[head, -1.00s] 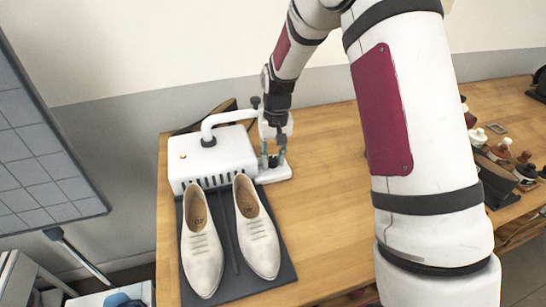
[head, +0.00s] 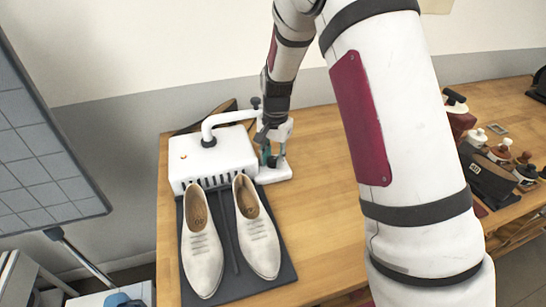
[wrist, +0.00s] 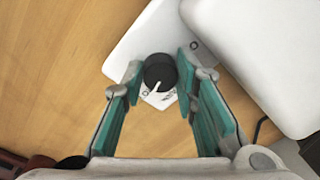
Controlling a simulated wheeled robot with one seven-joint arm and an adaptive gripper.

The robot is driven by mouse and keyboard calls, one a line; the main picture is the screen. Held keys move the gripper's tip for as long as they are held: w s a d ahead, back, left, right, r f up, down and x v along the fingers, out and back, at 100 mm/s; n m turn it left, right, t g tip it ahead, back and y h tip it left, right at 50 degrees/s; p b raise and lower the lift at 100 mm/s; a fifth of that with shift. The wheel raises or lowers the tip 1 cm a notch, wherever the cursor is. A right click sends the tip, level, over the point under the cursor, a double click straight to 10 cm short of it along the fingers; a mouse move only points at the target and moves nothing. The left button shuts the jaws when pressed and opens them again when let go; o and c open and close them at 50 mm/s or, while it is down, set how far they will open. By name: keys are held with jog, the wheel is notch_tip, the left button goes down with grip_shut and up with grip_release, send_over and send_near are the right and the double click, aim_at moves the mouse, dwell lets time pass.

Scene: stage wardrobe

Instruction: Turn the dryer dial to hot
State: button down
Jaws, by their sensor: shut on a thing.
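The white dryer (head: 218,158) stands on the wooden table, with a bent white pipe on top. Its small white base plate (head: 279,174) extends to the right, and my gripper (head: 268,155) reaches down over it. In the wrist view, my gripper (wrist: 160,68) has its teal-padded fingers on both sides of the round black dial (wrist: 158,70) and is shut on it. The dial's white pointer line points down and slightly left in that view. Small printed marks show around the dial, partly covered and too small to read surely. The dial is hidden in the head view.
A pair of cream shoes (head: 202,245) stands on a dark mat (head: 236,288) in front of the dryer. Several bottles and brushes (head: 500,155) stand at the table's right. A gridded panel (head: 40,150) is at the left.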

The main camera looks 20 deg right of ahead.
aim_at(275, 161)
dwell(0.5)
jog(key=c, duration=1.3)
grip_release()
jog(key=r, duration=1.2)
jog(key=shift+s+d, duration=0.2)
jog(key=shift+s, duration=0.05)
